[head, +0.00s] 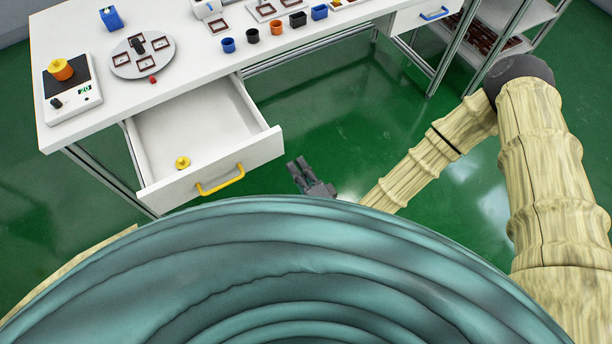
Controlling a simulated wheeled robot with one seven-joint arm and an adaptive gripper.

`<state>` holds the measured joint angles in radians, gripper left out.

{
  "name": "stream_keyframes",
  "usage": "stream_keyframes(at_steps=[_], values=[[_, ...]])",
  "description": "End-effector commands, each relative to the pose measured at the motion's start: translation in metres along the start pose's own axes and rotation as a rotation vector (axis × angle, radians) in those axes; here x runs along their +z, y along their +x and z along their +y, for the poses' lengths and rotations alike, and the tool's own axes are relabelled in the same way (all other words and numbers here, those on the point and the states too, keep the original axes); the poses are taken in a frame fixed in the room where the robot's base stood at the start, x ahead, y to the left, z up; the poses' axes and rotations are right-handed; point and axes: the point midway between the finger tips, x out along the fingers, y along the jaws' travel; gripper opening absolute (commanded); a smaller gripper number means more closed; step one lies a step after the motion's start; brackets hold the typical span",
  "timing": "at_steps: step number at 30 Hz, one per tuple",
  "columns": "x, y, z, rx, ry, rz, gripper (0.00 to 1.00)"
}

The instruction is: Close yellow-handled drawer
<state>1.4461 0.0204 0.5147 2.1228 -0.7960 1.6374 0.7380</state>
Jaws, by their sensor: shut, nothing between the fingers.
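The drawer (238,166) with the yellow handle (220,180) stands pulled out from under the left part of the white table. The handle is on its front face. A small yellow knobbed piece (182,162) lies inside near the front. My gripper (296,167) is shut and empty, to the right of the drawer front and apart from it, seen above the green floor. My own body hides part of my arm and the floor in front of the drawer.
The white table (190,100) carries a scale (70,100) with an orange-yellow item, a round plate (142,66) and several small cups. A blue-handled drawer (425,14) is at the right. A metal shelf rack (490,40) stands at far right. Green floor between is clear.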

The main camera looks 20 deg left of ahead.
Motion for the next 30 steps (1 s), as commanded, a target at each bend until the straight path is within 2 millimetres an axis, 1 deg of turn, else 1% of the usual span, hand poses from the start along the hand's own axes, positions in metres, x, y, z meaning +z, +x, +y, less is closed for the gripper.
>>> stream_keyframes(at_steps=[1, 6, 12, 17, 30], values=[[0.001, 0.009, -0.003, -0.002, -0.002, -0.002, 0.00], [0.001, 0.034, -0.003, -0.001, -0.001, -0.002, 0.00], [0.000, 0.053, -0.001, 0.001, -0.001, -0.001, 0.00], [0.001, 0.059, 0.000, 0.002, 0.000, -0.001, 0.00], [-0.002, 0.061, 0.001, 0.001, -0.001, 0.004, 0.00]])
